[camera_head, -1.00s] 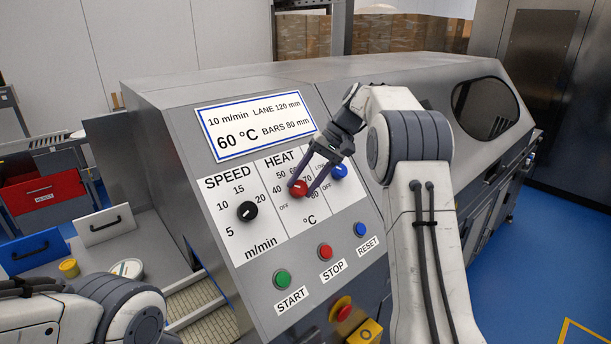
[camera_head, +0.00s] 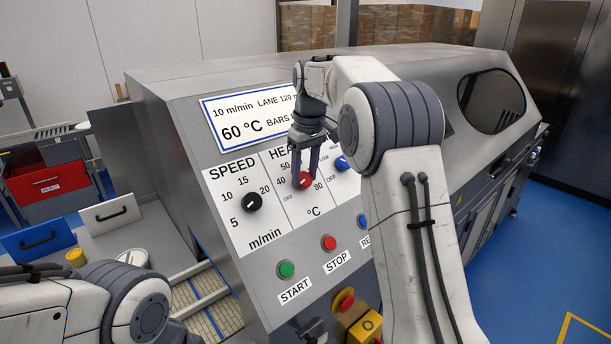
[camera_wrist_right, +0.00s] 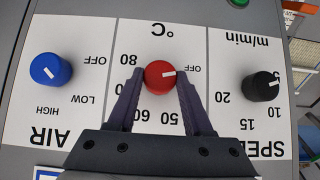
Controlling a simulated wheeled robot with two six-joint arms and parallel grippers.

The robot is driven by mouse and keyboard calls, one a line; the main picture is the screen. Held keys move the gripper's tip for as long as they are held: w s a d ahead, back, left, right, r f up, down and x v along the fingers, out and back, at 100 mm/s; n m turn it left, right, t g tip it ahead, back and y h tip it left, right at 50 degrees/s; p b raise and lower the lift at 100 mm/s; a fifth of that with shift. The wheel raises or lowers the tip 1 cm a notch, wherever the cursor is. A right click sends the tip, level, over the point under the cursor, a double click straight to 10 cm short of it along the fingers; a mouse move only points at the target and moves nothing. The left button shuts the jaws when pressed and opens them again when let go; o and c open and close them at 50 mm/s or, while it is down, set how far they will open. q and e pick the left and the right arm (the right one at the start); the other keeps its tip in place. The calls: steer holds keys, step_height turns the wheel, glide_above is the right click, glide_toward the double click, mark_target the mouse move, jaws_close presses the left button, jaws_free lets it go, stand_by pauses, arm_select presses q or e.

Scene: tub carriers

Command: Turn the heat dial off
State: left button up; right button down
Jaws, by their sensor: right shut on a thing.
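The heat dial (camera_head: 304,181) is a red knob in the middle HEAT section of the white panel, and it also shows in the right wrist view (camera_wrist_right: 158,80). Its white pointer mark points right in the wrist view, toward the OFF label (camera_wrist_right: 192,68). My right gripper (camera_head: 305,184) comes down from above with a finger on each side of the knob, shut on it. The fingers hide part of the scale around 40 and 70. My left gripper is out of view; only a part of my left arm shows at the lower left.
The black speed dial (camera_head: 252,203) is left of the heat dial and the blue air dial (camera_head: 341,163) is right.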

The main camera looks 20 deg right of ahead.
mark_target(305, 185)
steer(key=shift+s+f+n+h, duration=0.15)
steer(key=shift+n+h, duration=0.25)
stand_by(0.3)
steer(key=shift+c, duration=1.5)
jaws_free()
steer(key=shift+r, duration=0.3)
step_height(305, 185, up, 10)
steer(key=s, duration=0.1)
steer(key=shift+a, duration=0.2)
steer(key=shift+s+f, duration=0.1)
